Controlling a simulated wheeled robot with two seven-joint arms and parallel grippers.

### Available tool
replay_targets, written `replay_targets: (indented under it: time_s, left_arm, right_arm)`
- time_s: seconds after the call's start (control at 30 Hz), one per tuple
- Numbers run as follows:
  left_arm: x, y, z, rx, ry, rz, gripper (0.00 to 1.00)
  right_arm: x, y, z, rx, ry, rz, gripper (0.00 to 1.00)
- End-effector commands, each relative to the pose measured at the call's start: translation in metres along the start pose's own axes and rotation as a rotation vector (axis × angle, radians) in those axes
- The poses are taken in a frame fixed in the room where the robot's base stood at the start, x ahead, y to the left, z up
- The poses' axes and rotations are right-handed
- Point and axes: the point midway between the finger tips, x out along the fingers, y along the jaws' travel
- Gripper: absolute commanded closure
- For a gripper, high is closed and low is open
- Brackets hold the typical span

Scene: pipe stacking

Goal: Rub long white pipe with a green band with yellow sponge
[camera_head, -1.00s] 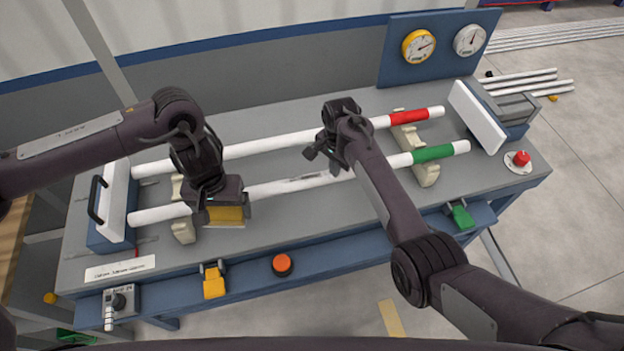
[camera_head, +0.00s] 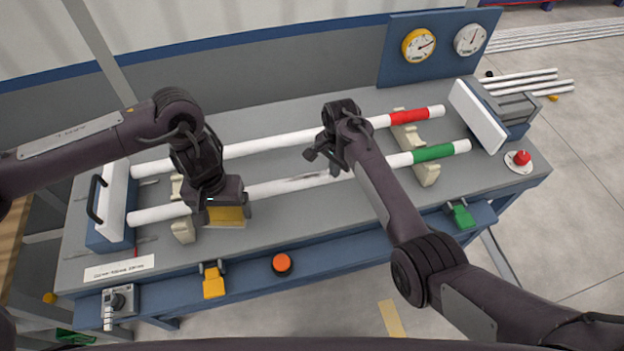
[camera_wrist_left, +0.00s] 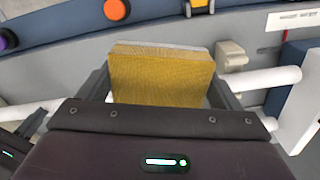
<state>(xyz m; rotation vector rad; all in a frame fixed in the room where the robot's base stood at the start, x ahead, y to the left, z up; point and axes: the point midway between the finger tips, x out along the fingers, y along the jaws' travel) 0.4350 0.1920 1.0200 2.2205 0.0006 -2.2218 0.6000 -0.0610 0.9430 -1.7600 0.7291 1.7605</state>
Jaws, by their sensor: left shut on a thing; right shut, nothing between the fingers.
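The long white pipe with a green band (camera_head: 280,187) lies nearer me across its supports, with a grey smudge along its middle. My left gripper (camera_head: 222,212) is shut on the yellow sponge (camera_head: 226,217), at the left part of this pipe. In the left wrist view the sponge (camera_wrist_left: 162,78) sits between the fingers, and the pipe (camera_wrist_left: 265,80) shows on both sides of it. Contact between sponge and pipe is hidden. My right gripper (camera_head: 322,158) is shut and empty, above the space around the pipe's smudged part.
A white pipe with a red band (camera_head: 270,146) lies behind, parallel. A left end plate (camera_head: 117,205) and a right end plate (camera_head: 476,117) flank the pipes. An orange button (camera_head: 282,263) and a yellow clamp (camera_head: 213,282) sit on the front edge.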

Motion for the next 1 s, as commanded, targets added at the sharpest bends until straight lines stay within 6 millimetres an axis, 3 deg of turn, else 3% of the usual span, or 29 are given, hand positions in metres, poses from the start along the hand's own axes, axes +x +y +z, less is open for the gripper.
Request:
replay_targets:
  time_s: [0.37, 1.0]
  left_arm:
    - [0.001, 0.0, 0.0, 0.0, 0.0, 0.0, 0.32]
    - [-0.045, 0.0, 0.0, 0.0, 0.0, 0.0, 0.32]
  right_arm:
    - [0.003, 0.0, 0.0, 0.0, 0.0, 0.0, 1.0]
    - [-0.041, 0.0, 0.0, -0.001, 0.0, -0.001, 1.0]
